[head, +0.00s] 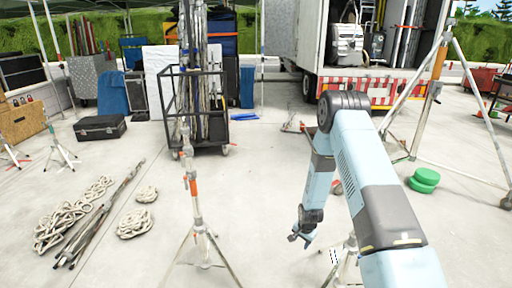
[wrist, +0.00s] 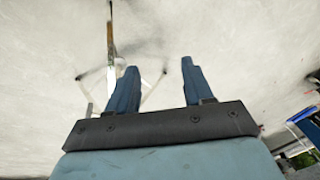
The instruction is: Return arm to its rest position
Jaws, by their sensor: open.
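My arm reaches out from the lower right in the head view, bends at a dark elbow joint and hangs down. My gripper (head: 300,238) is at its lower end, above the concrete floor. In the wrist view the gripper (wrist: 156,85) shows two blue fingers standing apart, with nothing between them. A light stand with spread legs (wrist: 110,40) shows behind the left finger.
A stand with an orange collar (head: 193,190) rises left of the gripper. Another stand's legs (head: 347,262) are close at its right. A pole cart (head: 197,100), a truck (head: 350,85), coiled ropes (head: 62,225) and green discs (head: 424,179) are around. Open floor lies between.

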